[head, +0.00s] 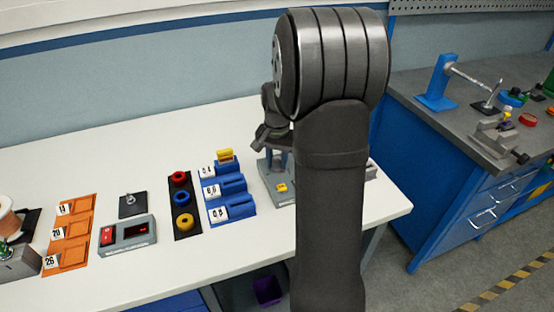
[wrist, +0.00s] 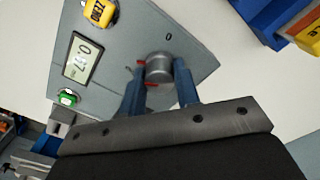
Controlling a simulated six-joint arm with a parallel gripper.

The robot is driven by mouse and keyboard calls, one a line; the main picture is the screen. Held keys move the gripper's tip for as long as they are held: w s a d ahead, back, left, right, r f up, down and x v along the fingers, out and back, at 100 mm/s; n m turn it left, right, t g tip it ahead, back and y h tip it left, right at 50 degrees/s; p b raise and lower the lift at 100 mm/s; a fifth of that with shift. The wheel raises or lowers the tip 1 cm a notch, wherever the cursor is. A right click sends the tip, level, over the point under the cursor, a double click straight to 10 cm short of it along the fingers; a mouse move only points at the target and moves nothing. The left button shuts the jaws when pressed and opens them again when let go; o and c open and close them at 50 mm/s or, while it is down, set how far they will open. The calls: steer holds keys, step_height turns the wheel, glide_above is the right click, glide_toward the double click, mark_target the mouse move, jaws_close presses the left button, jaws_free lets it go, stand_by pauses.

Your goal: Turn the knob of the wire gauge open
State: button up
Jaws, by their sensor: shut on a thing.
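The wire gauge (wrist: 115,85) is a grey box with a small display (wrist: 82,58), a yellow button marked ZERO (wrist: 100,11) and a green button (wrist: 67,97). Its round metal knob (wrist: 158,66) has a red mark beside it and a "0" printed nearby. My gripper (wrist: 160,80) is shut on the knob, one blue finger on each side. In the head view the gauge (head: 284,199) stands near the right part of the white table, partly hidden behind my arm. My gripper (head: 277,160) points down at it there, and the knob is hidden.
Blue holders (head: 232,211) with number labels stand just left of the gauge. A black strip with coloured spools (head: 183,198) and orange trays (head: 70,247) lie farther left. A blue workbench (head: 405,160) stands to the right. The table's back area is clear.

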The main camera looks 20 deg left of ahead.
mark_target(277, 158)
steer(key=n, duration=0.5)
steer(key=shift+n, duration=0.3)
steer(key=shift+a+n, duration=0.1)
steer(key=shift+n, duration=2)
steer(key=o, duration=1)
step_height(277, 158, up, 18)
steer(key=shift+f, duration=0.25)
